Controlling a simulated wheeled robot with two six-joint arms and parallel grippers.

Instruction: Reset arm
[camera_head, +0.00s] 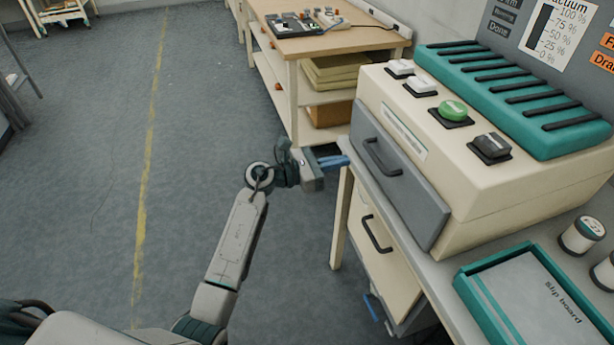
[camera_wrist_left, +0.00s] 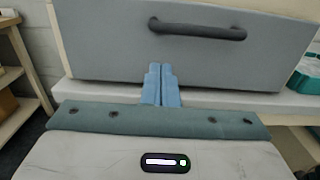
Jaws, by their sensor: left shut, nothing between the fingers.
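My left gripper (camera_head: 333,162) is shut and empty, with its blue fingers together. It is at the table's left edge, in front of the cream machine (camera_head: 480,180) with its grey drawer (camera_head: 400,178). In the left wrist view the shut fingers (camera_wrist_left: 161,85) point at the drawer's grey front (camera_wrist_left: 110,50), below its dark handle (camera_wrist_left: 197,28). The fingertips overlap the drawer front in that view; I cannot tell whether they touch it. The drawer looks closed or nearly so. My right gripper is not in view.
The machine stands on a grey table (camera_head: 440,258) with a cream lower drawer (camera_head: 384,255). A teal-rimmed slip board tray (camera_head: 480,305) and labelled rolls (camera_head: 581,235) are at the right. A wooden bench (camera_head: 340,42) stands behind. Open floor (camera_head: 90,180) lies to the left.

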